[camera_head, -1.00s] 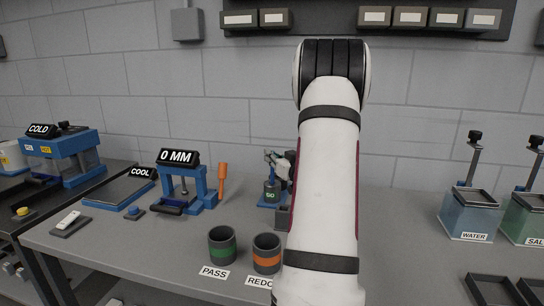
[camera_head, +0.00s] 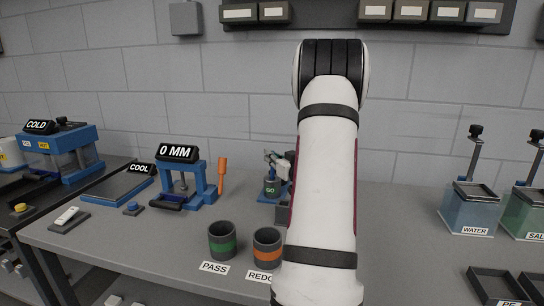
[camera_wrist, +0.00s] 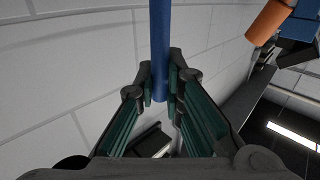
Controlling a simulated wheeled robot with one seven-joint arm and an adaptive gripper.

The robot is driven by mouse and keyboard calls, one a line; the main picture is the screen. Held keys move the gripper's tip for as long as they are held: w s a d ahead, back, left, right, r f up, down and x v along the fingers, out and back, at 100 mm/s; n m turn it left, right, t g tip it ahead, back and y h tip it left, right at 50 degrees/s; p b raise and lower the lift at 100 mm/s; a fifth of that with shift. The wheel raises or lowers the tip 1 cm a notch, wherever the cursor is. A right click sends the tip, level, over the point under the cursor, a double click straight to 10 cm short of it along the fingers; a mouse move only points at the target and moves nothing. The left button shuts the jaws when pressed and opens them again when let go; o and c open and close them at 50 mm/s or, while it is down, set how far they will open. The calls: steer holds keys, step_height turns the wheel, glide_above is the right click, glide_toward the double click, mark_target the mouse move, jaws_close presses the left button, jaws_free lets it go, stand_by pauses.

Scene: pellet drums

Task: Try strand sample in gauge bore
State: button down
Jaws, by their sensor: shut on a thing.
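My gripper (camera_wrist: 161,92) is shut on a blue rod-shaped strand sample (camera_wrist: 160,35), held between its fingertips in the wrist view. In the head view my gripper (camera_head: 276,160) shows partly beside my arm, above a dark gauge block marked GO (camera_head: 271,188) on a blue base. The block's bore and the strand are too small or hidden there, so I cannot tell whether the strand touches the bore. My arm hides the right part of the gauge.
A PASS cup (camera_head: 222,240) and a REDO cup (camera_head: 267,246) stand in front. A blue press reading 0 MM (camera_head: 178,154) and an orange-handled tool (camera_head: 222,172) are to the left. A WATER tank (camera_head: 470,210) stands at the right.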

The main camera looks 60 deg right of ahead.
steer(key=shift+f+b, duration=0.55)
steer(key=shift+f, duration=0.55)
steer(key=shift+r, duration=0.1)
stand_by(1.1)
